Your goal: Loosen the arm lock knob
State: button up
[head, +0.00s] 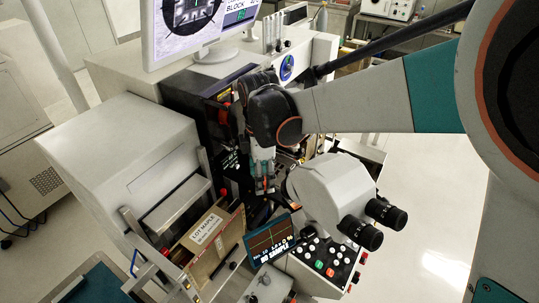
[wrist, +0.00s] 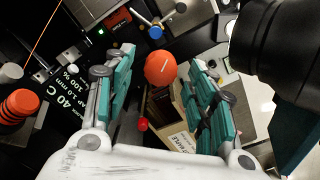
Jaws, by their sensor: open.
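A round orange-red knob (wrist: 162,69) with a white line on its face shows in the wrist view, between my finger pads in the picture. No label names it, so I cannot confirm that it is the arm lock knob. My gripper (wrist: 160,92) is open, with one teal-padded finger on each side of the knob's outline. I see no contact and cannot tell the depth gap. In the head view my gripper (head: 264,187) points down in front of the machine, left of the microscope. It hides part of the machine there. Another stacked orange-red knob (wrist: 20,105) is at the left.
A microscope (head: 325,187) stands close at the right of my gripper; its dark barrel (wrist: 275,35) fills the wrist view's upper right. A small screen (head: 271,240) and button panel (head: 325,258) are below. A small blue knob (wrist: 155,32) and a paper-labelled box (head: 207,228) are nearby.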

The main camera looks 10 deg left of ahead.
notch_tip(320, 180, up, 6)
jog(key=shift+s+r, duration=0.15)
jog(key=shift+r, duration=0.1)
dwell(0.4)
